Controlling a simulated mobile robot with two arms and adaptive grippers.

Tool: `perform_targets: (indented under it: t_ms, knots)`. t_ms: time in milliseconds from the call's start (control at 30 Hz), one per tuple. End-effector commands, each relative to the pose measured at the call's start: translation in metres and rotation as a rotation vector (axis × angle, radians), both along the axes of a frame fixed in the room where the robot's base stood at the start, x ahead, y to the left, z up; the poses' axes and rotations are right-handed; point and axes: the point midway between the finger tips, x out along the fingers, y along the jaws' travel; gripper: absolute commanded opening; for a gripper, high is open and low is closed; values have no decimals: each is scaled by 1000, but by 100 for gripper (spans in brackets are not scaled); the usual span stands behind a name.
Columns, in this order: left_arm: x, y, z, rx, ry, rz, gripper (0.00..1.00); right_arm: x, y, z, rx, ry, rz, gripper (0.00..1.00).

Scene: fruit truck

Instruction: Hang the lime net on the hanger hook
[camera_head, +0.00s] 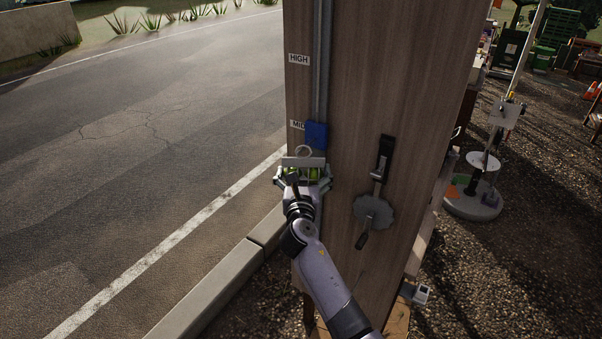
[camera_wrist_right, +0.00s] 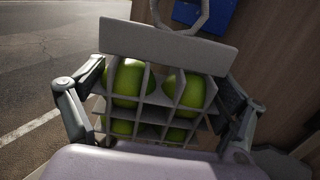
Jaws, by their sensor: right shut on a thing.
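The lime net (camera_head: 314,174) holds several green limes behind a grey mesh, with a flat grey header and a ring on top. It also shows large in the right wrist view (camera_wrist_right: 160,104), where the ring (camera_wrist_right: 181,14) rises from the header. My right gripper (camera_head: 303,176) is shut on the net, with a finger on each side of it. The blue hanger block (camera_head: 316,135) sits on the vertical rail beside the "MID" label. The ring is just below and left of the block in the head view. The hook itself cannot be made out. My left gripper is not in view.
The wooden panel (camera_head: 400,70) carries the metal rail (camera_head: 322,60) with a "HIGH" label, and a crank (camera_head: 374,212) to the right. Road and kerb (camera_head: 215,290) lie to the left. A stand with a round base (camera_head: 472,203) is on the gravel at right.

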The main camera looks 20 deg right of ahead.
Motion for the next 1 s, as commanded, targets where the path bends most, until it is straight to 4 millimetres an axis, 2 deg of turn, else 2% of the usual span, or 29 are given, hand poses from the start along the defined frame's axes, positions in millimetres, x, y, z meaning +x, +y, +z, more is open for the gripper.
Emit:
perform_targets:
  t_ms: [200, 367, 400, 500, 867, 1000]
  knots:
    - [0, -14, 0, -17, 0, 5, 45, 0, 0, 2, -1, -4, 1, 66]
    - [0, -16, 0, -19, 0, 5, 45, 0, 0, 2, -1, -4, 1, 66]
    - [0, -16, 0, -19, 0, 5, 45, 0, 0, 2, -1, -4, 1, 93]
    - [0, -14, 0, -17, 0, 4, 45, 0, 0, 2, -1, -3, 1, 100]
    - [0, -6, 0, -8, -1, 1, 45, -1, 1, -1, 1, 2, 0, 100]
    - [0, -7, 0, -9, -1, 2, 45, -13, 6, -1, 0, 1, 1, 100]
